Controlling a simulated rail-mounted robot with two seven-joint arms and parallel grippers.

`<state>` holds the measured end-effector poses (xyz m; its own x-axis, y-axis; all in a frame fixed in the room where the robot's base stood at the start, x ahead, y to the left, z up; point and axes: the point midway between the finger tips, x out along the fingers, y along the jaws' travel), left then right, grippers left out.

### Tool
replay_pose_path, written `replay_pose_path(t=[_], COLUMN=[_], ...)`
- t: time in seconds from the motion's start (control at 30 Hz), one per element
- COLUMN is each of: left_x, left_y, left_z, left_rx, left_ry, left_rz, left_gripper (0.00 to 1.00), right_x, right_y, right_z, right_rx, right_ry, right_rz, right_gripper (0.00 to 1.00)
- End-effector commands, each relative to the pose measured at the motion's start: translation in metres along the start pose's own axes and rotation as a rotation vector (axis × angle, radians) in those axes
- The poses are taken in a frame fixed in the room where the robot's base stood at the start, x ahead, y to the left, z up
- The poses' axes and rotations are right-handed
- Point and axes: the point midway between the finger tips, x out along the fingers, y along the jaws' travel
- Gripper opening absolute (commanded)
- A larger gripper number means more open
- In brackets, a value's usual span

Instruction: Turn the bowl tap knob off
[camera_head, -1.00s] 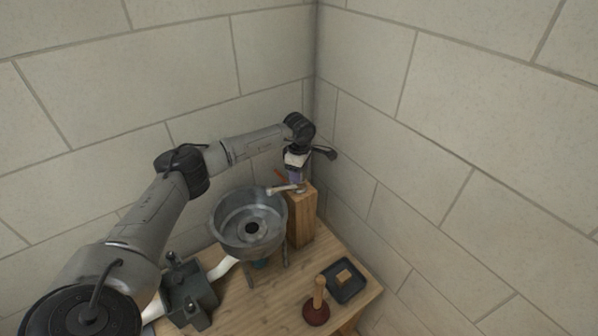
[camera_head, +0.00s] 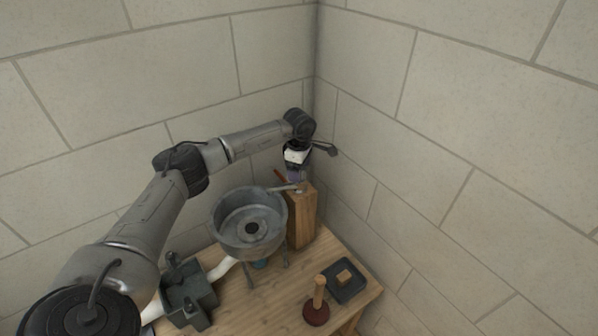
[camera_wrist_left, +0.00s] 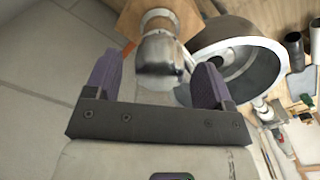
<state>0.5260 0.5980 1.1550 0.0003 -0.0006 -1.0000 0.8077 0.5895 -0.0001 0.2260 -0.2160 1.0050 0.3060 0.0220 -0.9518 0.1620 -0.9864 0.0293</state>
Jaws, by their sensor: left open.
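The grey metal bowl (camera_head: 222,232) stands on legs on the bench. A wooden post (camera_head: 301,220) stands at its right and bears the tap (camera_head: 287,188), whose spout points toward the bowl. A small red-orange handle (camera_head: 280,174) shows beside my left gripper (camera_head: 294,178), which is just above the post. In the left wrist view, my open left gripper (camera_wrist_left: 157,65) has its purple fingers on either side of the shiny metal tap (camera_wrist_left: 160,55); contact cannot be told. The orange handle (camera_wrist_left: 129,47) shows near the left finger. My right gripper is not in view.
A plunger (camera_head: 317,305) and a dark tray (camera_head: 337,291) with a small tan block stand at the bench's front right. A dark vise (camera_head: 187,292) and white pipe (camera_head: 222,268) are left of the bowl. Stone walls meet close behind the post.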

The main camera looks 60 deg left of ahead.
Motion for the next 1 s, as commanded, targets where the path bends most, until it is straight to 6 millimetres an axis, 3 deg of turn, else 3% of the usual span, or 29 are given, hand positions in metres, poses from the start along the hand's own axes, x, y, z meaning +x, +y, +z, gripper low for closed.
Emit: replay_pose_path(t=[0.5,0.7,1.0], left_x=[-0.096,-0.117,-0.124], left_y=[0.000,0.000,0.000], left_z=[0.000,0.000,0.000], left_rx=[0.000,0.000,0.000], left_ry=[-0.001,-0.001,0.001], left_rz=[0.002,0.002,0.000], left_gripper=[0.76,0.76,0.76], right_x=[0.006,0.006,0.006], right_y=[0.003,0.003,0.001], right_z=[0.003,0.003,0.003], right_rx=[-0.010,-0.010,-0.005], right_ry=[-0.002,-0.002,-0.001], right_rz=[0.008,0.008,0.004], right_gripper=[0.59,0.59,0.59])
